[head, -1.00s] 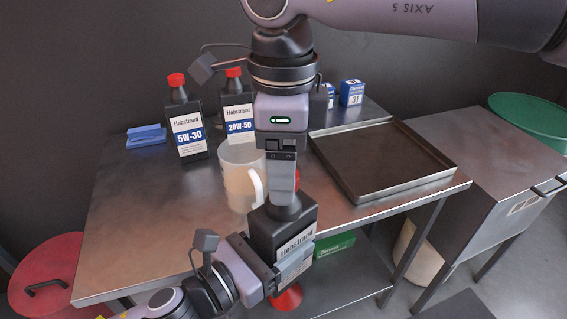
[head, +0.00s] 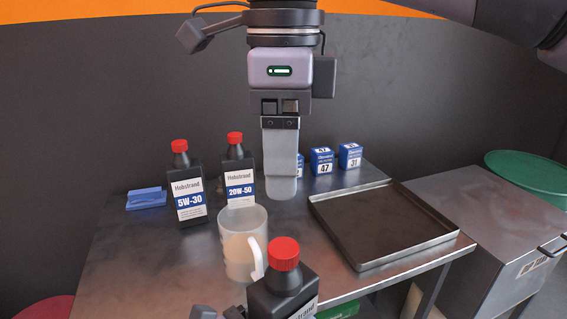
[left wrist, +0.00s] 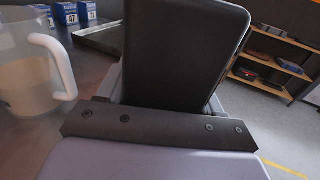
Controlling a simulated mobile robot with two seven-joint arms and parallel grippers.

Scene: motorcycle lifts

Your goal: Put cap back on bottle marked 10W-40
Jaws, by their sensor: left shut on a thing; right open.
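A black bottle (head: 280,299) with a red cap (head: 285,253) on its neck stands at the bottom of the head view, its lower part cut off by the frame. The grade on its label is out of sight, so I cannot read 10W-40. My left gripper (left wrist: 165,105) is shut on this bottle, whose dark body (left wrist: 180,50) fills the middle of the left wrist view. My right gripper (head: 281,190) is open and empty, pointing down above and behind the cap, clear of it. Its fingers are seen edge-on, one behind the other.
Red-capped bottles marked 5W-30 (head: 188,190) and 20W-50 (head: 239,178) stand at the back of the metal table. A translucent jug (head: 242,240) stands just left of the held bottle. A shallow tray (head: 447,232) lies right; small blue boxes (head: 322,161) and a blue cloth (head: 146,198) lie behind.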

